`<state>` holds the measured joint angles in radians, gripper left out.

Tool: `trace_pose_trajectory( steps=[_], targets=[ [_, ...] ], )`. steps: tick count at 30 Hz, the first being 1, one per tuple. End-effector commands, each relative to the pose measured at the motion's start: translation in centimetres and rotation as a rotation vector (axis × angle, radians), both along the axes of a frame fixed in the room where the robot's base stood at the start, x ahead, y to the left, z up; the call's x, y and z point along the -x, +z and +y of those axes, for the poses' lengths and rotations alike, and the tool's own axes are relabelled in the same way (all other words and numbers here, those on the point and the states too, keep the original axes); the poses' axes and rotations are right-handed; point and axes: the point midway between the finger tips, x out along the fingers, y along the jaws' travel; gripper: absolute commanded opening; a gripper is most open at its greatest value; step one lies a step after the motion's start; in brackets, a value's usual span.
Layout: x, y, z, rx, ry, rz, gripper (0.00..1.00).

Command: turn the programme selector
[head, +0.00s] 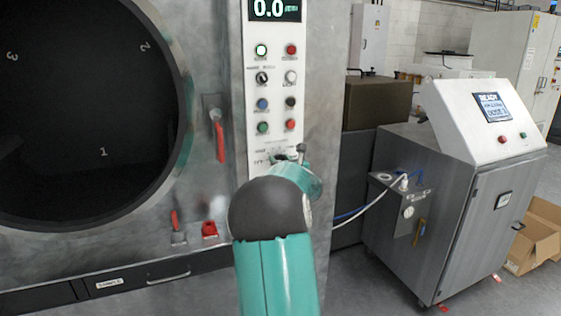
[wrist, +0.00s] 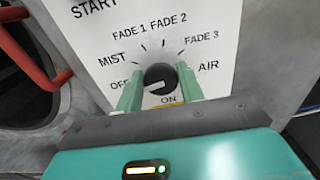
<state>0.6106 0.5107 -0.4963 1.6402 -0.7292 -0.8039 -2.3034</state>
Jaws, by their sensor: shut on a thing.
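The programme selector (wrist: 158,78) is a dark round knob on a white panel, seen in the wrist view. Printed marks around it read OFF, MIST, FADE 1, FADE 2, FADE 3 and AIR, with ON below. My gripper (wrist: 160,92) has its two green fingers on either side of the knob, shut on it. A pale pointer mark on the knob lies toward the left, near OFF. In the head view my arm covers the lower end of the control panel (head: 273,105), so the knob and fingers are mostly hidden there.
Buttons and switches (head: 262,76) sit higher on the panel, under a display (head: 275,10) reading 0.0. A red handle (head: 219,140) is left of the panel, beside the round dark drum opening (head: 80,100). A grey console cabinet (head: 450,200) stands at right.

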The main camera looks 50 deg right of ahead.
Motion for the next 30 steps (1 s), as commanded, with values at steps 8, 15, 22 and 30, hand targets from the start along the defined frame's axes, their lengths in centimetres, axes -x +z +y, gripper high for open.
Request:
trace_pose_trajectory(
  steps=[8,15,22,30],
  targets=[
    [0.01,-0.02,-0.04,-0.096,0.000,-0.057,0.15],
    [0.05,-0.04,-0.11,-0.261,0.000,-0.155,0.15],
    [0.09,-0.08,-0.18,-0.448,0.000,-0.266,0.15],
    [0.17,-0.15,-0.26,-0.669,0.000,-0.397,0.15]
  ],
)
